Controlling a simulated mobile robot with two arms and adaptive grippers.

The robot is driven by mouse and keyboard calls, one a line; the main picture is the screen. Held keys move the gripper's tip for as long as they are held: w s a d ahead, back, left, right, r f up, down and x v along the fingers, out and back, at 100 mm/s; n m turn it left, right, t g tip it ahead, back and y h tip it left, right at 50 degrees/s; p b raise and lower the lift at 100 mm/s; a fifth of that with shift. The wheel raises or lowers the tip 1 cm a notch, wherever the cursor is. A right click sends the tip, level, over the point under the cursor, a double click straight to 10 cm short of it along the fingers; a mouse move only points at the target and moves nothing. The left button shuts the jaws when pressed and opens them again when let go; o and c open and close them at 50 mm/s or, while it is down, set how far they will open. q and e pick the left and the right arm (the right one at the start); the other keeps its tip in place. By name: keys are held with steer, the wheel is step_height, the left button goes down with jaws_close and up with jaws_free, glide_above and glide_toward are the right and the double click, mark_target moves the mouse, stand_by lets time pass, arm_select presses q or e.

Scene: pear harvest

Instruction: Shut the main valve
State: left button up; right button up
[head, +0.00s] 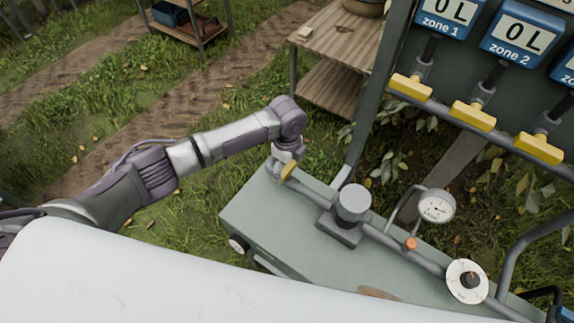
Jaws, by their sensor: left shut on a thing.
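The main valve's yellow handle (288,171) sits at the left end of the grey pipe on the green cabinet (262,217). My left arm reaches in from the left, and my left gripper (284,161) is down at this handle, shut on it. The gripper hides part of the handle and the valve body, so I cannot tell the handle's exact angle. My right gripper is not in view.
Along the pipe stand a grey cylindrical unit (353,205), a pressure gauge (436,206), an orange knob (411,244) and a white dial (467,281). Yellow zone handles (473,115) hang under the blue displays (521,38). A wooden bench (335,45) stands behind; grass lies left.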

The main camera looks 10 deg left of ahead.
mark_target(287, 168)
arm_select(q)
steer(key=shift+r, duration=0.1)
steer(key=o, duration=0.9)
step_height(287, 168, up, 12)
